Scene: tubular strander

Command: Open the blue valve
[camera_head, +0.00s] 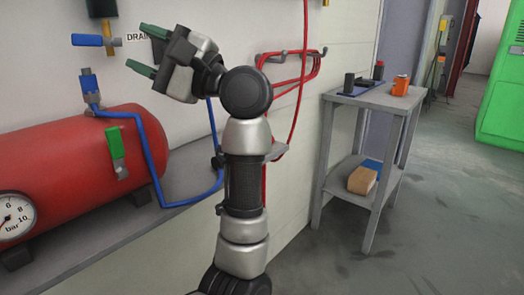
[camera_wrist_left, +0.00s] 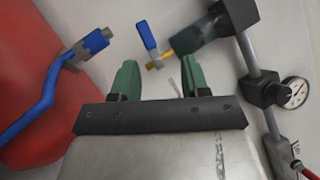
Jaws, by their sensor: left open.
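The blue valve (camera_head: 88,40) is on the white wall at the upper left, beside a label reading "DRAIN". Its blue lever lies about level in the head view. In the left wrist view the blue lever (camera_wrist_left: 148,37) and the small brass-coloured part at its base show ahead of the fingers, apart from them. My left gripper (camera_head: 147,50) is to the right of the valve, its green fingers pointing left. It also shows in the left wrist view (camera_wrist_left: 158,78), open and empty. The gripper partly covers the label. My right gripper is out of view.
A red tank (camera_head: 60,170) with a blue hose (camera_head: 160,150), a green lever (camera_head: 115,142) and a pressure gauge (camera_head: 14,217) lies below on a grey shelf. Red hose (camera_head: 300,68) hangs on the wall. A grey table (camera_head: 372,95) stands right, beside open floor.

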